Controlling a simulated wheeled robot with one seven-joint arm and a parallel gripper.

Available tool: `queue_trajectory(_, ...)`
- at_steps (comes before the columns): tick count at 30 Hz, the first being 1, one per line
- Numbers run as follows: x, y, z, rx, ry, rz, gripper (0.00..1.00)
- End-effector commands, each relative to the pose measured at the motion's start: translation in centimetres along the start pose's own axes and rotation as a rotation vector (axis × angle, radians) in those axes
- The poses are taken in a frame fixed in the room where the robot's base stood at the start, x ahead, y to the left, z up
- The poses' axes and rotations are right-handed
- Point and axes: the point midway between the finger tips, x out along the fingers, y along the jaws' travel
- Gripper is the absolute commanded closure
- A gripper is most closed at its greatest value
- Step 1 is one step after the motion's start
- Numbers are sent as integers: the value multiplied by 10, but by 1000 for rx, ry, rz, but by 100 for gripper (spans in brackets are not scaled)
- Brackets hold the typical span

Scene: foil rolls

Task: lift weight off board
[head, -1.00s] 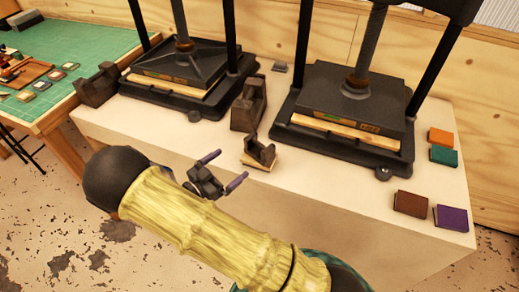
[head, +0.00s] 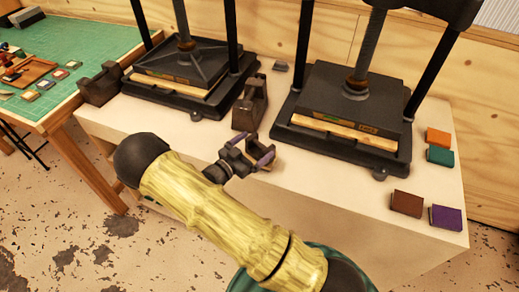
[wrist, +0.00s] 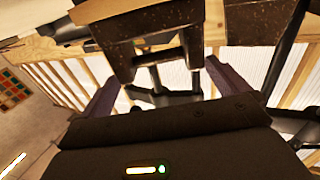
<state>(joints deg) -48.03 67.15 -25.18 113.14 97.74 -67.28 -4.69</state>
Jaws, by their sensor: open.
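A small dark weight with a raised, U-shaped top sits on a small wooden board near the front edge of the pale bench. In the head view my gripper (head: 259,150) is at that spot and hides most of both. In the wrist view the dark speckled weight (wrist: 122,62) shows ahead, between my two purple fingers, with the light wooden board (wrist: 110,10) at the top of the picture. The fingers are apart, one on each side of the weight. I cannot tell whether they touch it.
A larger dark weight (head: 251,106) stands close behind my gripper. Another (head: 100,87) stands at the bench's left. Two black presses (head: 190,75) (head: 345,115) stand behind. Small coloured blocks (head: 438,138) lie at the right end. The bench front between is clear.

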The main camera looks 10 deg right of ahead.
Motion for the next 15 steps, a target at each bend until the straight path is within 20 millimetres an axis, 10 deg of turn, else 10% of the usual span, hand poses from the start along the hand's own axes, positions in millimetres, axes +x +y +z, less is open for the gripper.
queue_trajectory(15,52,-2,4,0,0,0,0)
